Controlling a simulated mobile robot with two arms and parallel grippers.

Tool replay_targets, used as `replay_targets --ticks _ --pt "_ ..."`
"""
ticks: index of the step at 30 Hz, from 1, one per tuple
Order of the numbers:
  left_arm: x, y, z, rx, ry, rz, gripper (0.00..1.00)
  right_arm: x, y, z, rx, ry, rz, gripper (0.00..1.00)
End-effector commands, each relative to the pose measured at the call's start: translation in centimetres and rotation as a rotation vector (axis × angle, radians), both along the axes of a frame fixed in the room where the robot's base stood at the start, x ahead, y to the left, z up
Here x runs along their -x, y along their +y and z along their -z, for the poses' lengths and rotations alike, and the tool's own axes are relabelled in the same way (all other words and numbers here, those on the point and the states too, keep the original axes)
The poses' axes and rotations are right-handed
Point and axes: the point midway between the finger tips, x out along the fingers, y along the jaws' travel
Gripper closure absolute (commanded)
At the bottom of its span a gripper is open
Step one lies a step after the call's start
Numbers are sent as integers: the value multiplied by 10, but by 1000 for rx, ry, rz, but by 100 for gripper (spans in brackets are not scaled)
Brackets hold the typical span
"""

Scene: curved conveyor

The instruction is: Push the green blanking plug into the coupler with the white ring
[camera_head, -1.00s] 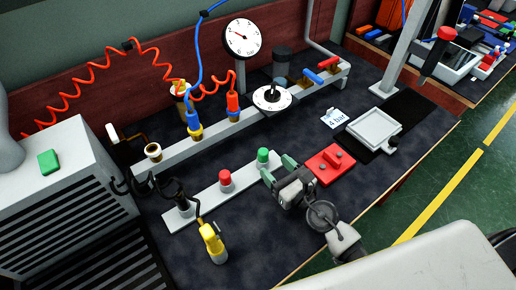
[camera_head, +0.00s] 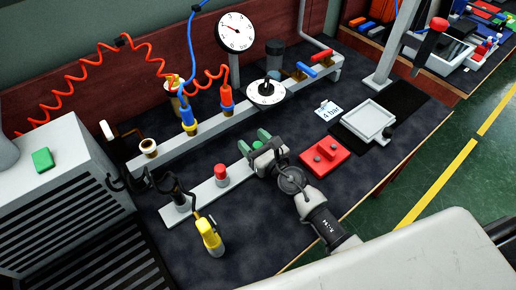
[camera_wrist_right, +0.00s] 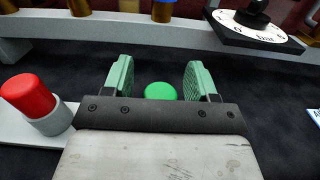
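The green blanking plug (camera_wrist_right: 160,91) has a round green cap and shows between my right gripper's fingers in the right wrist view. My right gripper (camera_wrist_right: 158,80) is open, one green pad on each side of the cap, with gaps visible. In the head view my right gripper (camera_head: 256,143) is over the right end of the light strip and mostly hides the plug. An open brass coupler with a pale, whitish rim (camera_head: 148,147) stands at the left end of the long grey rail. My left gripper is not in view.
A red plug (camera_head: 221,171) stands on the light strip (camera_head: 207,190), left of my right gripper. A red block (camera_head: 325,157) lies close on the right. Blue (camera_head: 188,119) and red (camera_head: 226,98) hose connectors and a dial (camera_head: 266,92) line the rail (camera_head: 210,127). A yellow fitting (camera_head: 209,236) is in front.

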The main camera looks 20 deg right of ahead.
Motion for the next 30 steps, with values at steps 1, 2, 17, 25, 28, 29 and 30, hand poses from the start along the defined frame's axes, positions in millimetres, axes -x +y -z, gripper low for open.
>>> replay_targets --ticks 1,2,17,25,28,29,30 --pt "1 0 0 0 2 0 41 0 0 0 0 0 0 50" --pt "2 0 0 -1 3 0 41 0 0 0 0 0 0 55" --pt "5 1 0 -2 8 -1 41 0 0 -1 0 -1 1 94" --pt "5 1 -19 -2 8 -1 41 0 0 -22 -2 -2 1 94" --pt "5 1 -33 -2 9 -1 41 0 0 -39 -2 -2 1 94" --pt "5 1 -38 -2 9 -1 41 0 0 -44 -2 -2 1 94" --pt "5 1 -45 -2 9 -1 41 0 0 -52 -2 -2 1 94"
